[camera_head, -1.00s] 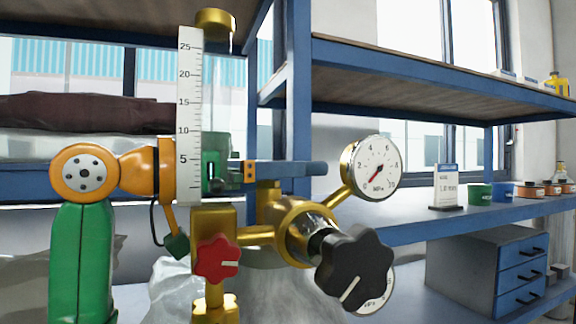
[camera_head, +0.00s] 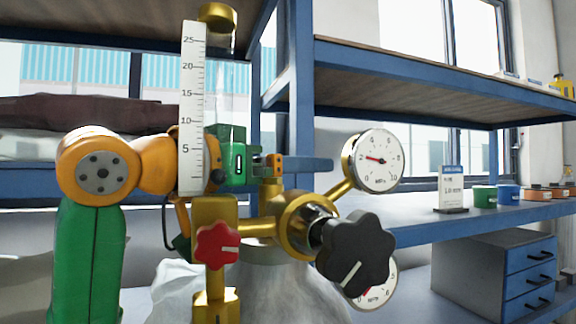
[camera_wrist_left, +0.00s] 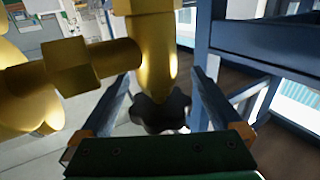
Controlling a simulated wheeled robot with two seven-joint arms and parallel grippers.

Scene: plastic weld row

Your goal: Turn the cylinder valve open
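The dark lobed cylinder valve knob (camera_wrist_left: 160,114) shows in the left wrist view between the two blue fingers of my left gripper (camera_wrist_left: 163,88). In the head view my left gripper (camera_head: 305,165) lies level behind the white flow scale, and the valve knob is hidden there. The brass regulator (camera_head: 298,222) carries a black knob (camera_head: 355,254) in front. The upper gauge (camera_head: 377,160) has its red needle a little above 2. The lower gauge (camera_head: 378,285) is partly covered. My right gripper is out of view.
A red flow knob (camera_head: 217,246) and the clear scaled tube (camera_head: 192,110) stand close in front of my left gripper. Blue shelving (camera_head: 292,90) rises behind. A drawer cabinet (camera_head: 490,275), a sign (camera_head: 452,188) and pots stand at the right.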

